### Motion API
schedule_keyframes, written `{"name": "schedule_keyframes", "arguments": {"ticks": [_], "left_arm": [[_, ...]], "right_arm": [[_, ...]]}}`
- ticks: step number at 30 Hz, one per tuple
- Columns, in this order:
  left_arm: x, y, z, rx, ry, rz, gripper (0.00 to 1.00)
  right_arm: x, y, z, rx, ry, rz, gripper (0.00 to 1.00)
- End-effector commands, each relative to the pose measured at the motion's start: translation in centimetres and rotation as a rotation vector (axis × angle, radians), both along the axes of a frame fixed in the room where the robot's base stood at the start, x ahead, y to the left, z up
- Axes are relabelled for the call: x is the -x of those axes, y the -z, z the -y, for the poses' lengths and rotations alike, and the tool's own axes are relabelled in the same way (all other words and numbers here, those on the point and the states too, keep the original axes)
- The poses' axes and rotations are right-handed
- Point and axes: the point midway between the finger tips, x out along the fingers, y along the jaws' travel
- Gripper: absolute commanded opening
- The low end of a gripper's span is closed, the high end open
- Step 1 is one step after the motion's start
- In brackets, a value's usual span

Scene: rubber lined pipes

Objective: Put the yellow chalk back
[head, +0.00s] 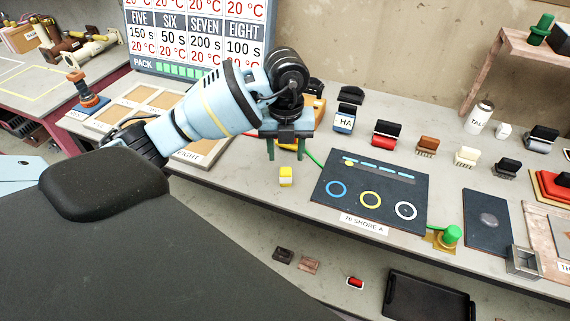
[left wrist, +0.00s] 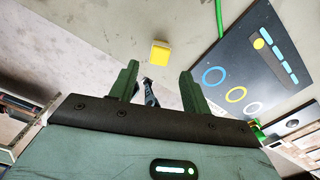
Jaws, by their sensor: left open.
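The yellow chalk (head: 286,176), a small block with a yellow top and a paler front, sits on the grey bench near its front edge. In the left wrist view it is a yellow block (left wrist: 160,54) beyond the fingertips, in line with the gap between them. My left gripper (head: 286,152) is open with its green fingers pointing down, just behind and above the chalk in the head view. The gap between its fingers looks empty in the left wrist view (left wrist: 160,82). My right gripper is not in view.
A dark panel (head: 335,189) with coloured rings lies right of the chalk. Behind it stand a blue-white block (head: 344,121), a red one (head: 386,134) and a brown one (head: 428,146). Shallow trays (head: 130,108) lie left. A lower shelf holds a black tray (head: 425,298).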

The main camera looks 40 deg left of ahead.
Motion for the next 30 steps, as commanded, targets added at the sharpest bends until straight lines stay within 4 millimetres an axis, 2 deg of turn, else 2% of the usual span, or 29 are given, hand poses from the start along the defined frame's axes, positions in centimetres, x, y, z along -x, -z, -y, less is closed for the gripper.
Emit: {"name": "schedule_keyframes", "arguments": {"ticks": [3, 9, 23, 26, 29, 30], "left_arm": [[0.0, -2.2, 0.0, -0.001, 0.001, 0.004, 0.48], [0.0, -3.9, 0.0, -0.001, 0.0, 0.0, 0.48], [0.1, -3.9, 0.3, 0.01, 0.009, -0.006, 0.48], [0.8, -2.3, 2.3, 0.094, 0.066, -0.026, 0.48], [2.5, 0.5, 6.8, 0.291, 0.172, -0.062, 0.48], [3.5, 1.6, 9.0, 0.399, 0.215, -0.078, 0.48]], "right_arm": [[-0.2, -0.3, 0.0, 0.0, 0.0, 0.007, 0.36], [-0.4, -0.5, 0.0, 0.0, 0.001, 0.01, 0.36], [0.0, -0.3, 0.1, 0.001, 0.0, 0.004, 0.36], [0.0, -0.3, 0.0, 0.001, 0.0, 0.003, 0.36], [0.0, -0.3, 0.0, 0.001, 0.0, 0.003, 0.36], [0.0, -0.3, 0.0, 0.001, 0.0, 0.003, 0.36]]}}
